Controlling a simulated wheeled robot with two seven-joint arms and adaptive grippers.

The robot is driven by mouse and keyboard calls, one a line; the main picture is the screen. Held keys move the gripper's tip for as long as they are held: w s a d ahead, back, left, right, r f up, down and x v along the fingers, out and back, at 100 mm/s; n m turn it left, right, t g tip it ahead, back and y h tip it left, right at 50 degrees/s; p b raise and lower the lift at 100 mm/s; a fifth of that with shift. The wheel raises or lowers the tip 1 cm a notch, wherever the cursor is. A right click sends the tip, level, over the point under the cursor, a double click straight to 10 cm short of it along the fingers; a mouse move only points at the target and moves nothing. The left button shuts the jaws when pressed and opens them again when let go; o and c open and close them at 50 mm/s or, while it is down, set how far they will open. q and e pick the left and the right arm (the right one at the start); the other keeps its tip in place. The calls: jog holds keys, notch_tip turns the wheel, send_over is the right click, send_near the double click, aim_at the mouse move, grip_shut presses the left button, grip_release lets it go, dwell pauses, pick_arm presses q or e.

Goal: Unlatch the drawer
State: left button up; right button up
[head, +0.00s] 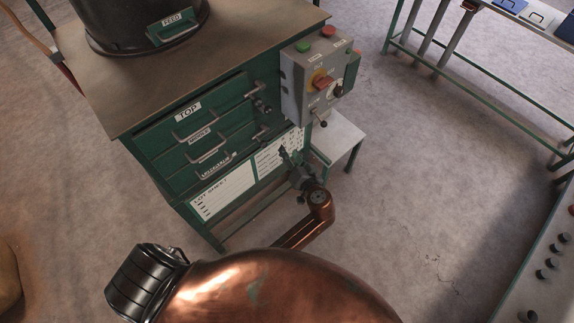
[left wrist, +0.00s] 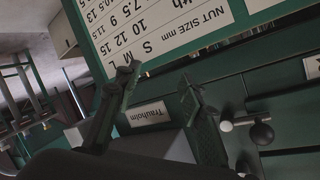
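The green drawer cabinet (head: 190,190) stands at the left in the head view, with several drawers, each with a pull handle such as the top one (head: 193,135). Latch levers with dark knobs sit at the right of its front, one near the top drawer (head: 262,107) and one lower (head: 262,132). My left gripper (head: 291,160) is at the lower right of the front. In the left wrist view its two fingers (left wrist: 163,108) are spread with nothing held between them. A ball-knobbed latch (left wrist: 258,133) lies just right of the right finger, apart from it. My right gripper is out of view.
A grey control box (head: 310,80) with buttons and a red-handled switch is mounted above the gripper. A small stand (head: 340,135) is right of the cabinet. A black hopper (head: 140,20) stands on top. The nut size chart (left wrist: 155,30) shows on the cabinet.

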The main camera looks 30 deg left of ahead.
pick_arm(q)
jog(key=shift+m+h, duration=0.7)
jog(key=shift+s+a+f, duration=0.1)
jog(key=shift+s+f, duration=0.05)
jog(key=shift+f, duration=0.8)
jog(key=shift+s+d+f, duration=0.1)
jog(key=shift+s+f, duration=0.1)
jog(key=shift+f, duration=0.75)
jog(key=shift+s+a+f, duration=0.1)
jog(key=shift+s+f, duration=0.05)
jog(key=shift+f, duration=0.8)
